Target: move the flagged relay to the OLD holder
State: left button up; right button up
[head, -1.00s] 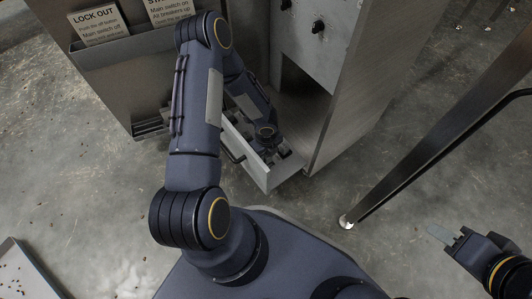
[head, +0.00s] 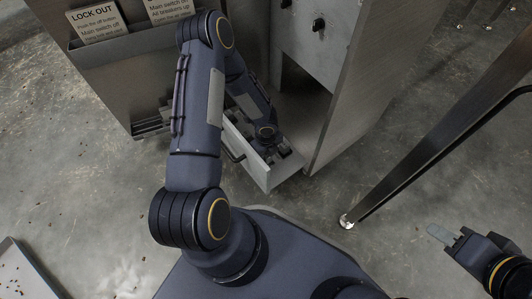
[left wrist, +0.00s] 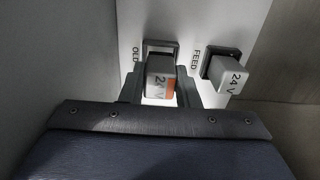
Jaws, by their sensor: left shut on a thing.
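The flagged relay (left wrist: 160,78), a pale block marked 24 V with an orange patch, is between the fingers of my left gripper (left wrist: 160,90) in the left wrist view. The gripper is shut on it. The relay is at the OLD holder (left wrist: 160,44), whose grey rim shows behind it. I cannot tell whether it is fully seated. A second 24 V relay (left wrist: 232,75) without a visible flag sits at the FEED holder (left wrist: 213,53) on the right. In the head view my left gripper is down in the open drawer (head: 248,163), largely hidden. My right gripper (head: 446,236) is over the floor, away from the cabinet.
The drawer walls stand close around my left gripper. The cabinet (head: 345,60) rises behind it, with a pocket of LOCK OUT cards (head: 97,22) at the upper left. A slanting metal leg (head: 430,140) stands on the right. Bare floor lies between.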

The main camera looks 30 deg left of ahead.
pick_arm(q)
jog(key=shift+f+b, duration=0.8)
jog(key=shift+b, duration=0.2)
dwell(2.4)
jog(key=o, duration=1.2)
jog(key=shift+c, duration=0.2)
notch_tip(320, 180, up, 7)
jog(key=p, duration=0.4)
jog(key=shift+r, duration=0.45)
